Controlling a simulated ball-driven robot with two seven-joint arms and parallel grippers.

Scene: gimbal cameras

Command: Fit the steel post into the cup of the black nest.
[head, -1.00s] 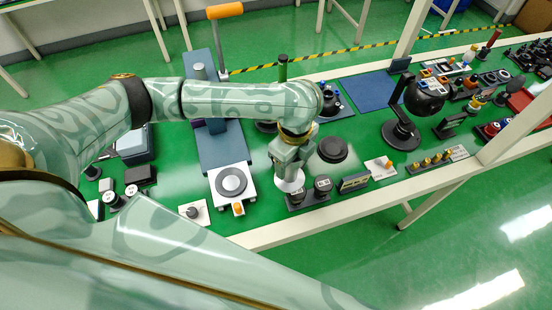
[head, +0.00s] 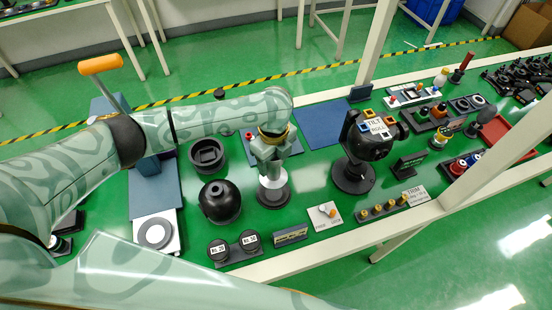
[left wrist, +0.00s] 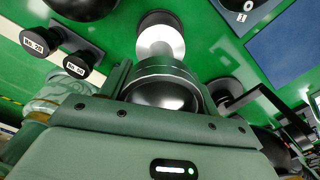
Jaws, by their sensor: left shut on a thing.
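The steel post (head: 271,181) is held upright in my left gripper (head: 270,160), which is shut on it. In the left wrist view the post (left wrist: 161,45) shows as a bright metal neck below a wide shiny head between the fingers. Its far end is over the middle of a round black piece, which looks like the black nest (head: 273,200); it also shows in the left wrist view (left wrist: 158,19). The post hides the cup, so I cannot tell whether its end is inside or just above. My right gripper is not in view.
Two labelled knobs (head: 235,246) and a sign (head: 290,236) are in front. A black camera head (head: 370,140) stands to the right. A blue mat (head: 325,124) lies clear behind.

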